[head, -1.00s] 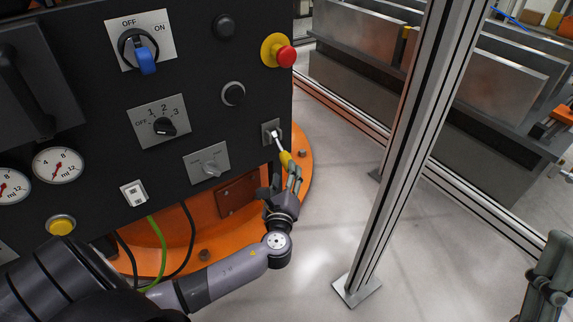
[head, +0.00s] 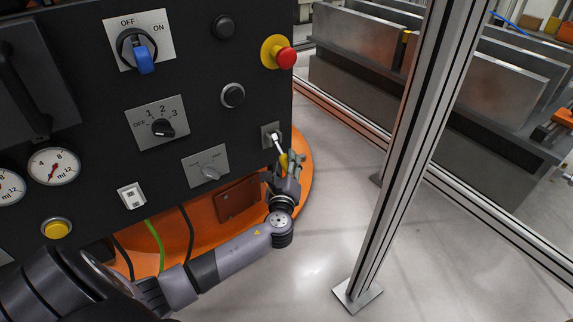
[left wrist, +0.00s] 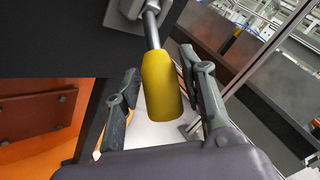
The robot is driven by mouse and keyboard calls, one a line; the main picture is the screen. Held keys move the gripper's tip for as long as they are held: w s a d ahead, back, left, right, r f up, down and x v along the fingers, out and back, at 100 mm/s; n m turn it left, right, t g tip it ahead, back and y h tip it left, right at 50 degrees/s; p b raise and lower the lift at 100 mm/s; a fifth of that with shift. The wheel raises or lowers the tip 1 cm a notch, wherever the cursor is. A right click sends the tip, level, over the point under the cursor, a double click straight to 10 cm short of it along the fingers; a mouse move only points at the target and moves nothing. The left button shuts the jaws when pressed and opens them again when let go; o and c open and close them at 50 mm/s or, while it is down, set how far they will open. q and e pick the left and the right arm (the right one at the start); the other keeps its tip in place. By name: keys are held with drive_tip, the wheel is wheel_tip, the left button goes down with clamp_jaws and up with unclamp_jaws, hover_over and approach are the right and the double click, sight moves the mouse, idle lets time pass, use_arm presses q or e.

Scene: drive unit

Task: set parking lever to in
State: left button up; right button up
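A lever with a steel shaft and yellow grip (head: 283,160) sticks out from a small grey plate (head: 269,134) at the right edge of the black panel. No label on it is readable, so I cannot read its setting. My left gripper (head: 284,171) is at the lever's outer end. In the left wrist view, the yellow grip (left wrist: 161,88) lies between the two spread fingers (left wrist: 162,95), with a visible gap on each side. The fingers partly hide the grip in the head view. My right gripper is not in view.
The black panel (head: 90,110) carries a blue switch (head: 144,58), a red emergency button (head: 285,57), a rotary selector (head: 163,127) and gauges. An orange base (head: 300,185) curves out below. A metal post (head: 400,160) stands to the right, with bare floor between.

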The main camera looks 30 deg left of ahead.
use_arm(q)
clamp_jaws()
idle(0.5)
